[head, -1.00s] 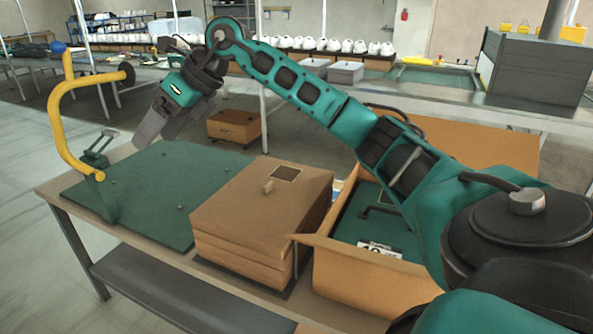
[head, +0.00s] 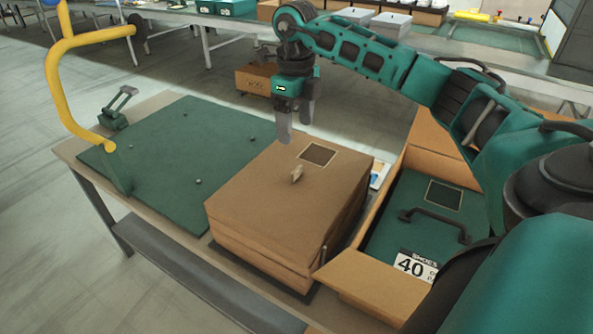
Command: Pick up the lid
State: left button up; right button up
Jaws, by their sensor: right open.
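A brown lid (head: 268,188) with a small upright tab (head: 297,174) and a dark square patch lies on top of a stack of similar brown pieces on the table. My right gripper (head: 295,125) points downward above the far edge of the lid, beyond the tab. Its two fingers are apart with nothing between them, and it appears clear of the lid. My left gripper is not in view.
Right of the stack, an open brown box (head: 362,283) holds a green box (head: 408,205) with a black handle and a "SHOES 40" label. A green mat (head: 170,165) lies left, mostly bare. A yellow bent pipe (head: 62,100) rises at the table's left edge.

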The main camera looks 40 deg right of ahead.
send_over(297, 169)
jog(key=f, duration=0.6)
jog(key=shift+s+a, duration=0.1)
jog(key=shift+a, duration=0.1)
jog(key=shift+d+f, duration=0.2)
jog(key=shift+f, duration=2.65)
jog(key=shift+c, duration=0.4)
jog(key=c, duration=1.1)
